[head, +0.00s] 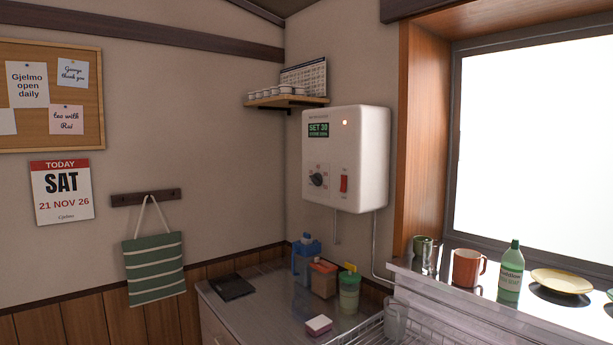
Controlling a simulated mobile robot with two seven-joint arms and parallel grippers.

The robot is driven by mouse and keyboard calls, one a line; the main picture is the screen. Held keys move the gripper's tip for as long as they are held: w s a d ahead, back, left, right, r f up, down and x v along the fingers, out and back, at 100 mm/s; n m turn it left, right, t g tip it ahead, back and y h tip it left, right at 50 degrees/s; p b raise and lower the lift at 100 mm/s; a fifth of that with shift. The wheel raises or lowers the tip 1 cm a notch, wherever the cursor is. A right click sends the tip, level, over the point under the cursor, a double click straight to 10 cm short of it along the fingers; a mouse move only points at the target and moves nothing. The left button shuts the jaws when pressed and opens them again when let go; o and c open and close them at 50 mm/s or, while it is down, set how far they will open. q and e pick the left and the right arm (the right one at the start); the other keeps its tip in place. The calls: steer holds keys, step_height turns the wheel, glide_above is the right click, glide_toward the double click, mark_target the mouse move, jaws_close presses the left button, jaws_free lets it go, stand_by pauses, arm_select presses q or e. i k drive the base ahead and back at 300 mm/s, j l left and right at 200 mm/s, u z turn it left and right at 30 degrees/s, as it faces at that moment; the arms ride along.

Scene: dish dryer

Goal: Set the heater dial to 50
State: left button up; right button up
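The heater (366,160) is a white box on the wall, right of the corner. Its round dark dial (317,179) sits at the lower left of the front face, with small marks around it that are too small to read. Neither of my grippers is in view.
Below the heater, a counter (262,317) holds a blue jug (306,259), a brown container (323,280), a green-lidded jar (349,292), a sponge (319,325) and a dark flat item (232,287). A wire rack (372,329) stands in front. A shelf (287,102) is beside the heater's top.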

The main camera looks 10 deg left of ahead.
mark_target(317, 179)
steer(key=i+j+z, duration=0.15)
steer(key=i+j, duration=0.85)
steer(key=j, duration=0.1)
